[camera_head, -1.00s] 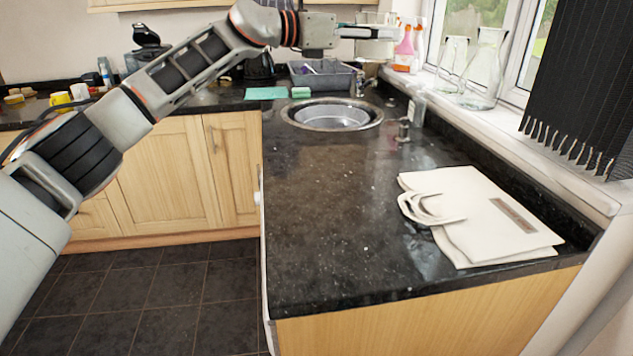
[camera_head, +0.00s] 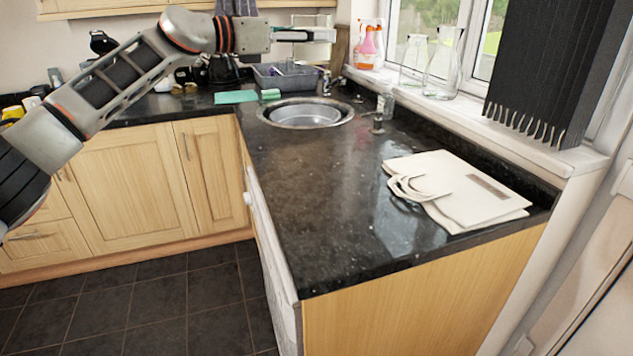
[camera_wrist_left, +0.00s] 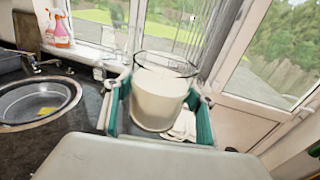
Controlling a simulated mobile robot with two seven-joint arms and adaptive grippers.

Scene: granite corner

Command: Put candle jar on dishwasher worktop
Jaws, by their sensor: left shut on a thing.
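The candle jar (camera_wrist_left: 160,95) is a clear glass jar filled with cream wax. It stands roughly upright between the teal finger pads of my left gripper (camera_wrist_left: 158,108) in the left wrist view. In the head view my left gripper (camera_head: 308,34) is held high, in front of the back wall and above the level of the sink; the jar's pale body (camera_head: 316,51) shows there small and partly hidden. The dishwasher worktop (camera_head: 310,215) is the black speckled granite counter, above a white front panel (camera_head: 270,240). My right gripper is not in view.
A cream folded bag (camera_head: 455,190) lies on the worktop's right side. A round sink (camera_head: 305,113) and tap are at the far end. Glass bottles (camera_head: 441,65) stand on the window sill. The worktop's near and middle parts are clear.

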